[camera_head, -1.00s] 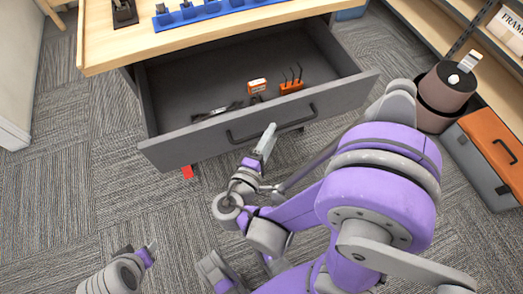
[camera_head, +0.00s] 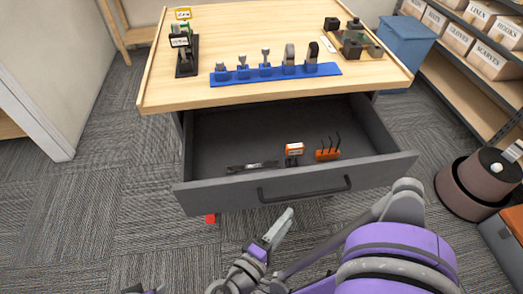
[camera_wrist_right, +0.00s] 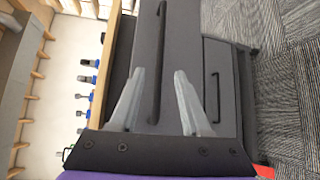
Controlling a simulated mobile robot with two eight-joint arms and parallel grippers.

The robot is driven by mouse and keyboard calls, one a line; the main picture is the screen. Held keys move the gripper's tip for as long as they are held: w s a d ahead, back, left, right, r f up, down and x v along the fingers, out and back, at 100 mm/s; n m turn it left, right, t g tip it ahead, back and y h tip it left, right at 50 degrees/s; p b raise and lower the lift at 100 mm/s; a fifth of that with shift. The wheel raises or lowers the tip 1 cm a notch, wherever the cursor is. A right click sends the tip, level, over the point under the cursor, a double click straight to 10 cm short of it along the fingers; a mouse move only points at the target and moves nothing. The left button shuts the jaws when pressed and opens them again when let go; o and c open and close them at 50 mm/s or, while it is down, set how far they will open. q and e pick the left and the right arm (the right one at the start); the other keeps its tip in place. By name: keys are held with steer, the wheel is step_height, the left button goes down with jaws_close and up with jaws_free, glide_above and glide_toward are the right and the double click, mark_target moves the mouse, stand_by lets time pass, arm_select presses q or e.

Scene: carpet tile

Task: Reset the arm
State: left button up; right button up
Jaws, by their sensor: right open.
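My right gripper (camera_head: 284,222) is in front of the open grey drawer (camera_head: 225,196), just below its handle (camera_head: 305,190) in the head view. In the right wrist view its two pale fingers (camera_wrist_right: 159,85) are spread with nothing between them, facing the drawer front and its dark handle (camera_wrist_right: 157,65). I see no contact with the handle. Only a small piece of my left gripper (camera_head: 146,290) shows at the bottom edge of the head view, so its jaws cannot be judged.
The drawer holds an orange-white box (camera_head: 294,149), an orange holder (camera_head: 328,154) and a dark flat tool (camera_head: 252,166). The wooden tabletop (camera_head: 225,40) carries a blue rack (camera_head: 275,76). A brown bin (camera_head: 470,190) stands right. Carpet (camera_head: 100,200) at left is clear.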

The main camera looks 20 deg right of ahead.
steer(key=s+d+f+m+g+y, duration=0.3)
steer(key=f+m+g+y, duration=0.15)
steer(key=f+y, duration=0.45)
arm_select(q)
step_height(320, 180, up, 20)
steer(key=w+p, duration=0.2)
steer(key=p, duration=1.5)
steer(key=shift+f+t, duration=0.25)
steer(key=shift+t, duration=0.15)
arm_select(e)
step_height(320, 180, up, 23)
steer(key=w+a+m+t+y, duration=0.1)
steer(key=w+a+m+y, duration=0.1)
steer(key=y, duration=0.3)
steer(key=shift+w+a+r+m, duration=0.15)
steer(key=shift+w+a+m, duration=0.15)
steer(key=shift+m, duration=0.35)
